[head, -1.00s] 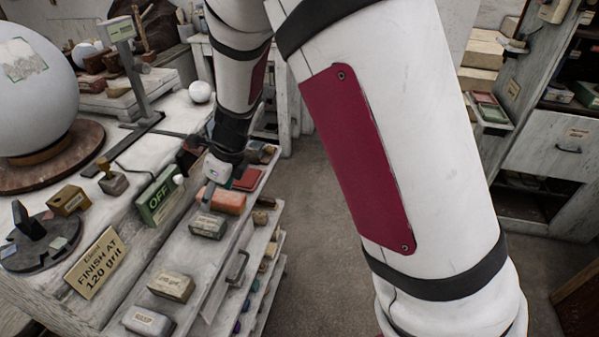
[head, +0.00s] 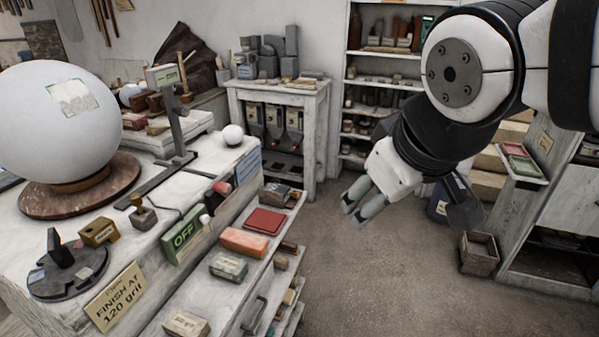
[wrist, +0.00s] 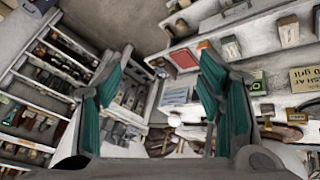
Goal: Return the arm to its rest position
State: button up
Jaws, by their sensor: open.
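My arm comes in from the upper right in the head view. My gripper (head: 357,209) hangs over the open floor, to the right of the workbench and apart from it. In the wrist view my gripper (wrist: 165,95) shows its two teal-padded fingers spread wide with nothing between them. Nothing hangs from the fingertips in the head view.
A wooden crate (head: 479,253) stands on the floor right.

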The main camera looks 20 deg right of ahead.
jog(key=s+a+m, duration=0.1)
jog(key=s+a+m+y, duration=0.1)
jog(key=s, duration=0.1)
jog(key=s+a+f+m, duration=0.1)
jog(key=shift+s+g, duration=0.3)
jog(key=shift+g, duration=0.1)
jog(key=shift+w, duration=0.15)
